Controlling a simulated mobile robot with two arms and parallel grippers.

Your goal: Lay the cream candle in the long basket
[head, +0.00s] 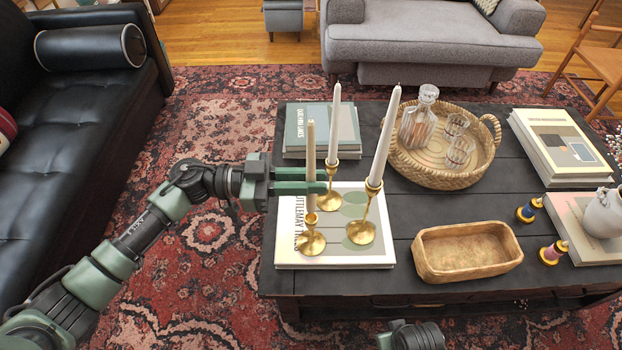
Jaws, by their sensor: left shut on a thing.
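The cream candle (311,149) is upright, darker than the two white candles beside it. My left gripper (318,180) is shut on its lower part, reaching in from the left. The candle's foot is at the top of a short brass holder (311,242); I cannot tell whether it is still seated. The long basket (467,277), a shallow tan rectangular one, sits empty at the table's front, right of the holders. My right gripper is not in view; a piece of my right arm shows at the bottom edge.
White candles (384,140) and (334,124) stand in taller brass holders close by, on a book (340,262). A round wicker tray (432,178) with a decanter and glasses lies behind. Spools (552,253) and a vase (604,214) are at right. Bare dark tabletop (412,212) surrounds the basket.

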